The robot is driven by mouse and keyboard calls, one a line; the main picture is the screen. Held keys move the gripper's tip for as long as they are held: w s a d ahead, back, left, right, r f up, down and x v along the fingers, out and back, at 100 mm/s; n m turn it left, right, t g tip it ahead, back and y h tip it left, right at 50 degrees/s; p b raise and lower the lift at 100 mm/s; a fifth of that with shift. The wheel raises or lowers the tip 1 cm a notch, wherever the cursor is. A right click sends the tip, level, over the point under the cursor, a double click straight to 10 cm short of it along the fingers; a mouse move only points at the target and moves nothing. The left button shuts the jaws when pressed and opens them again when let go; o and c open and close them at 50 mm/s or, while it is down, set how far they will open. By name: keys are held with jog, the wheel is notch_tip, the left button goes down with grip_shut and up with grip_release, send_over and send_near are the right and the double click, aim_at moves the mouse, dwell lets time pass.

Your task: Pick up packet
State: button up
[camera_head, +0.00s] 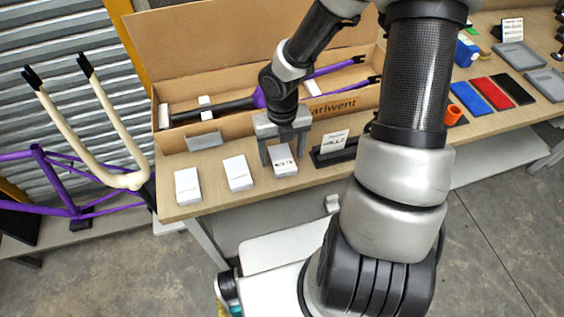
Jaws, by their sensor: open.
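Three white packets stand in a row along the front left of the wooden table: a left packet (187,187), a middle packet (238,173) and a right packet (284,162). The right packet has small dark print on its top. My gripper (287,152) points down over the right packet, with its fingers spread to either side of it. It is open. Whether the fingers touch the packet cannot be told from this view.
A black card holder (334,154) with a white card stands close to the right of my gripper. Behind is a long open cardboard box (232,127) with a purple and black fork inside. A grey block (204,141) lies before the box. Coloured pads (490,92) and grey trays (519,56) are at the right.

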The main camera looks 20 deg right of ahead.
jog(key=shift+f, duration=0.45)
jog(key=shift+c, duration=0.2)
jog(key=c, duration=1.1)
jog(key=shift+r, duration=0.15)
